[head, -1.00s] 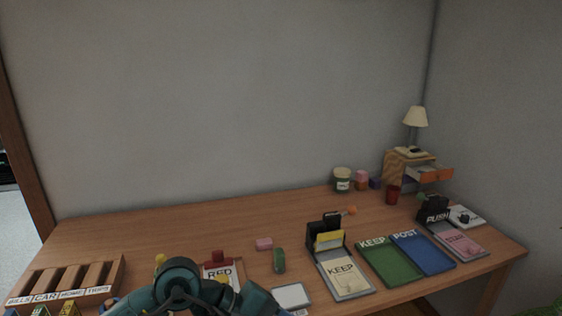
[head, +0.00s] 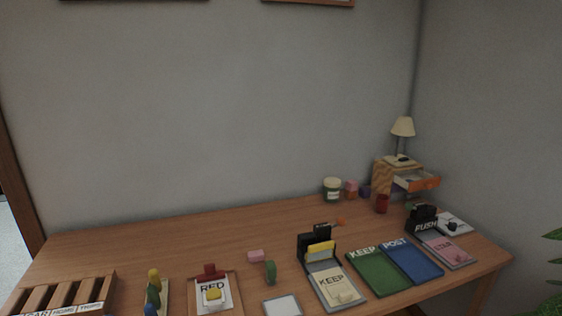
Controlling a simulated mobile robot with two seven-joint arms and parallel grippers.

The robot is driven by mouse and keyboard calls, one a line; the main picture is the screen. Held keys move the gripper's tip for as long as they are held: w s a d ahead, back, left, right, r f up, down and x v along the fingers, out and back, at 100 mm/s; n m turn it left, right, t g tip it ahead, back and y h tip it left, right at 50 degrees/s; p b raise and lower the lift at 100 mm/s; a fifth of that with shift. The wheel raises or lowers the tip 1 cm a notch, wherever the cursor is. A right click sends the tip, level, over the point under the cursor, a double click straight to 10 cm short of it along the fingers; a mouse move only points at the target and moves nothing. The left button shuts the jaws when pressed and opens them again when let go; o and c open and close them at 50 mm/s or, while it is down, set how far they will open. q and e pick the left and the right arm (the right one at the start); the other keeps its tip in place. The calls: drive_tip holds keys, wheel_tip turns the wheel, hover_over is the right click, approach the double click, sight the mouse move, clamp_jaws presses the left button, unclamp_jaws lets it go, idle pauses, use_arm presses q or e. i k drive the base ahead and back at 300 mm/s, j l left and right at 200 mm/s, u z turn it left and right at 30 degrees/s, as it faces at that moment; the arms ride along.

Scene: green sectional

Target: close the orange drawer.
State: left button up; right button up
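The orange drawer (head: 424,183) is at the right rear of the desk in the head view. It is pulled out of a small wooden cabinet (head: 383,176), and its orange front stands away from the cabinet body. Its pale inside shows from above. A lamp (head: 403,128) stands on top of the cabinet. Neither of my grippers shows in the head view now.
Green (head: 376,271) and blue (head: 411,261) trays lie nearer. The desk's left rear is clear.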

sight(416, 179)
drive_tip(key=i+l+u, duration=0.15)
drive_tip(key=l, duration=0.25)
drive_tip(key=i+l+u, duration=0.1)
drive_tip(key=l, duration=0.35)
drive_tip(key=i+l+u, duration=0.15)
drive_tip(key=l, duration=0.3)
drive_tip(key=i+l+u, duration=0.1)
drive_tip(key=l, duration=0.35)
drive_tip(key=i+l+u, duration=0.15)
drive_tip(key=l, duration=0.35)
